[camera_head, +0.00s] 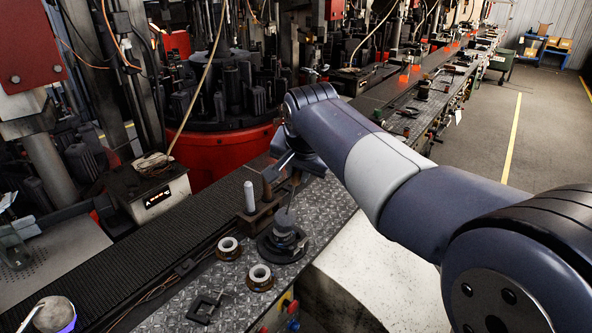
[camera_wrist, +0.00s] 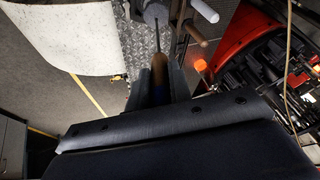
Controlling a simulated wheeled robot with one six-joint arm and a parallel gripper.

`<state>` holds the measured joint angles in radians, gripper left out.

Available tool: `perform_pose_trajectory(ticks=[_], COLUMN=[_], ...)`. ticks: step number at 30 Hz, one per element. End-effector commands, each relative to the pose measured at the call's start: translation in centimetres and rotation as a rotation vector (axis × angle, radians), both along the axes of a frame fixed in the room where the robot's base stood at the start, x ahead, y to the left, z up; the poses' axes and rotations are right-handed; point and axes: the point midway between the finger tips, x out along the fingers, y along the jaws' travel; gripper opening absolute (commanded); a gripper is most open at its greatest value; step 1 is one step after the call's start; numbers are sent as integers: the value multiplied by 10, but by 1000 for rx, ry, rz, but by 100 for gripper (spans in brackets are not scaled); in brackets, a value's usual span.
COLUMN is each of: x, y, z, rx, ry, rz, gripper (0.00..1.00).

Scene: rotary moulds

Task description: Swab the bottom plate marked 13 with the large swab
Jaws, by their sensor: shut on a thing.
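My gripper (camera_head: 289,165) is over the near bench in the head view. In the wrist view my gripper (camera_wrist: 160,85) is shut on the brown handle of a swab (camera_wrist: 160,66). The swab's dark thin rod runs away from the fingers to a grey head (camera_wrist: 155,13). In the head view the rod points down and the grey head (camera_head: 284,221) is just above or at a dark round base (camera_head: 283,245); I cannot tell whether they touch. I cannot make out a number 13 on any plate.
A pale upright cylinder (camera_head: 249,195) stands beside a brown holder (camera_head: 262,216). Two pale-centred rings (camera_head: 230,245) (camera_head: 260,274) and a black square frame (camera_head: 205,308) lie on the patterned metal bench top. A dark conveyor (camera_head: 150,253) runs alongside. A red machine (camera_head: 215,148) stands behind.

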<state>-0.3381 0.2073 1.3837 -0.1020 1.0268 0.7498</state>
Motion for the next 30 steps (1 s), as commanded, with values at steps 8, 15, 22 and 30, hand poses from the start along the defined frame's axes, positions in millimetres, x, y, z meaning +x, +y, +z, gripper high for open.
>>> perform_pose_trajectory(ticks=[8, 15, 22, 30], x=[4, 6, 3, -2], y=[13, 18, 10, -2], z=[-6, -9, -9, -7], rx=[0, 0, -1, -3], ry=[9, 11, 13, 12], rz=[2, 0, -1, -1], gripper=[0, 0, 0, 0])
